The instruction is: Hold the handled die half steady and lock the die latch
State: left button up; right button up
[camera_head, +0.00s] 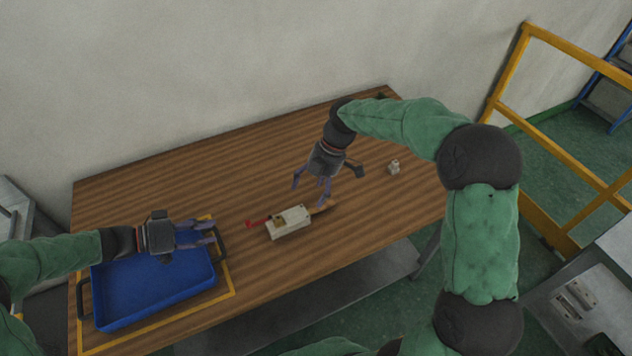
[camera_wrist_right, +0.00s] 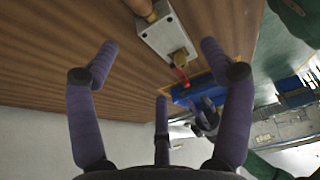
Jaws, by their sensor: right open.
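The die (camera_head: 289,222) is a pale, closed-looking block lying on the wooden table. It also shows in the right wrist view (camera_wrist_right: 160,36). A wooden handle (camera_head: 322,207) sticks out of its right end. A red latch lever (camera_head: 255,222) sticks out at its left end, beside a brass-coloured piece (camera_wrist_right: 180,59). My right gripper (camera_head: 323,186) is open and empty, above the handle end, its fingers spread and apart from the die. My left gripper (camera_head: 208,232) hangs over the blue tray, left of the die, its fingers apart and empty. The latch's exact engagement is too small to tell.
The blue tray (camera_head: 112,313) with dark handles stands inside a yellow outline at the table's left. A small whitish part (camera_head: 393,167) lies right of my right gripper. The table (camera_head: 160,185) is clear behind the die. A yellow rail (camera_head: 507,65) stands beyond the right end.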

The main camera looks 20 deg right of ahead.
aim_at(302, 212)
jog(key=x, duration=0.8)
jog(key=shift+a+f, duration=0.1)
jog(key=shift+f, duration=0.25)
